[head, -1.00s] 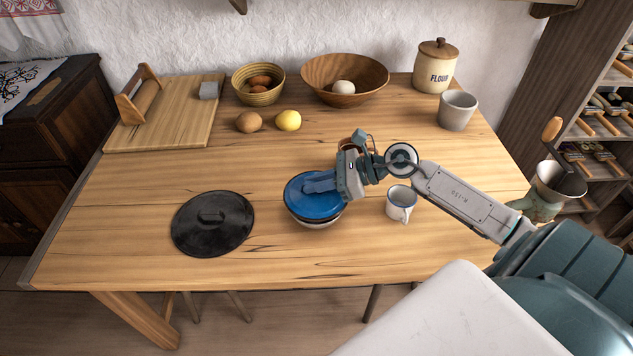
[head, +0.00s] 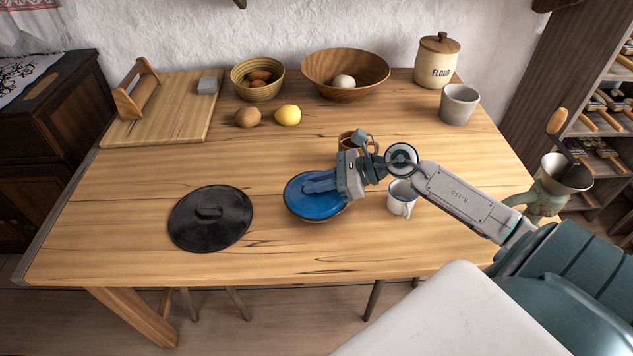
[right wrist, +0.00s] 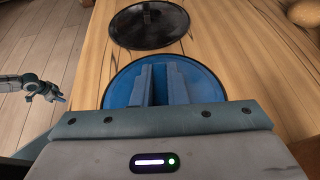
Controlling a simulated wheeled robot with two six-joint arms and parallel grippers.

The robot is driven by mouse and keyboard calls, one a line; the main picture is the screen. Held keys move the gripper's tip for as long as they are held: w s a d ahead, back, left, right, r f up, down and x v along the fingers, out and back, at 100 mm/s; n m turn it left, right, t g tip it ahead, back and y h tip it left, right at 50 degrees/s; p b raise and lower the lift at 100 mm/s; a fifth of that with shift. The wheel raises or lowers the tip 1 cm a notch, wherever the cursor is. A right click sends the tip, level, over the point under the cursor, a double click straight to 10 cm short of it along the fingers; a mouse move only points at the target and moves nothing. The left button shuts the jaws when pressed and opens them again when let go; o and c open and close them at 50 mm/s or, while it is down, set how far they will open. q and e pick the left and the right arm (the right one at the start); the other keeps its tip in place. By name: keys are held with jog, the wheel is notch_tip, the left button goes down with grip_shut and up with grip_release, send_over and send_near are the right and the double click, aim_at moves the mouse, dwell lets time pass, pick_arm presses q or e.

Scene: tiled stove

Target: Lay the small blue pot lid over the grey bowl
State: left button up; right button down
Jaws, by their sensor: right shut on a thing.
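The small blue pot lid (head: 325,210) lies over the grey bowl, roughly level, near the front middle of the table. Only a thin strip of the bowl (head: 327,219) shows under the lid's front edge, so I cannot tell if the rims touch all round. My right gripper (head: 312,187) is shut on the lid's knob, which its fingers hide. The lid (right wrist: 118,90) also shows under the fingers in the right wrist view. My left gripper (right wrist: 52,91) shows small at the left of that view, clear of the lid; its jaw opening is unclear.
A large black lid (head: 210,222) lies left of the bowl. A white mug (head: 402,201) stands close on the right, below my right arm, and a brown cup (head: 350,138) stands behind the gripper. The table's front left (head: 130,255) is clear.

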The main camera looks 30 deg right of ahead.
jog(key=c, duration=1.4)
grip_release()
jog(key=shift+o, duration=0.2)
